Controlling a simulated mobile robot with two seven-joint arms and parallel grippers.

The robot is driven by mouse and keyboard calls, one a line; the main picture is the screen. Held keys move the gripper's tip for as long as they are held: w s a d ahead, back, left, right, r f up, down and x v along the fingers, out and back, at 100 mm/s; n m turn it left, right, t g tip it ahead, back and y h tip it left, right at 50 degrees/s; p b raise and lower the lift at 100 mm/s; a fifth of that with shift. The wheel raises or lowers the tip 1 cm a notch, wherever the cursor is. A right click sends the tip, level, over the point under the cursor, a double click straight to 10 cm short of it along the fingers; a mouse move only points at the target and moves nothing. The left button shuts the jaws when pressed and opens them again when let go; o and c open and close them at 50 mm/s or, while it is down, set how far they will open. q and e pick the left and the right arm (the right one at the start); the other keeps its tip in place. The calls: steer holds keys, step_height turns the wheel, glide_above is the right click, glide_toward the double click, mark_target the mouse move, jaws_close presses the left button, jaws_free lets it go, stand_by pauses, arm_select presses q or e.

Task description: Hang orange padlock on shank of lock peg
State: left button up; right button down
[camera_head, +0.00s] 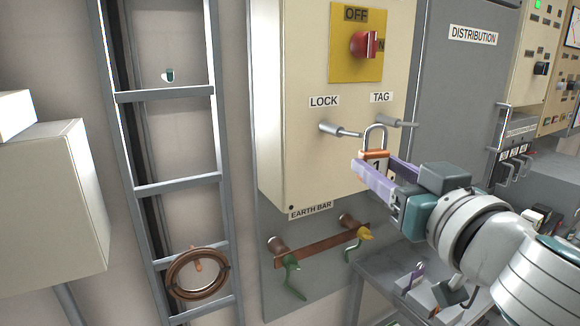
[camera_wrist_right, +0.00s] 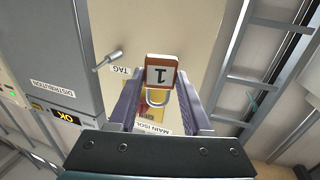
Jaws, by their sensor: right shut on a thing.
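The orange padlock (camera_head: 374,154) has a white face marked 1 and a bare steel shackle pointing up. My right gripper (camera_head: 375,167), with purple fingers, is shut on its body and holds it upright in front of the cream panel. The padlock (camera_wrist_right: 161,77) also shows between the fingers (camera_wrist_right: 160,92) in the right wrist view, upside down there. The lock peg (camera_head: 335,129) sticks out under the LOCK label. Its thin end appears beside the shackle's left leg; I cannot tell whether they touch. This peg is not distinguishable in the wrist view. My left gripper is not in view.
A second peg (camera_head: 398,123) sits under the TAG label, just right of the shackle. A red switch (camera_head: 366,45) on a yellow plate is above. The earth bar (camera_head: 320,245) with clamps is below. A ladder (camera_head: 165,97) stands left; a grey cabinet (camera_head: 462,80) stands right.

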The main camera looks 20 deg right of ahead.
steer(key=shift+w+a+f+b, duration=0.1)
steer(key=shift+w+f+b, duration=0.15)
steer(key=shift+w, duration=0.65)
steer(key=shift+w+a+f+b, duration=0.1)
steer(key=shift+w+f+b, duration=0.2)
steer(key=shift+w, duration=0.6)
steer(key=shift+w+f+b, duration=0.1)
steer(key=shift+w+b, duration=0.25)
steer(key=shift+w, duration=0.55)
steer(key=c, duration=0.5)
jaws_free()
steer(key=shift+o, duration=1.2)
steer(key=shift+s, duration=0.1)
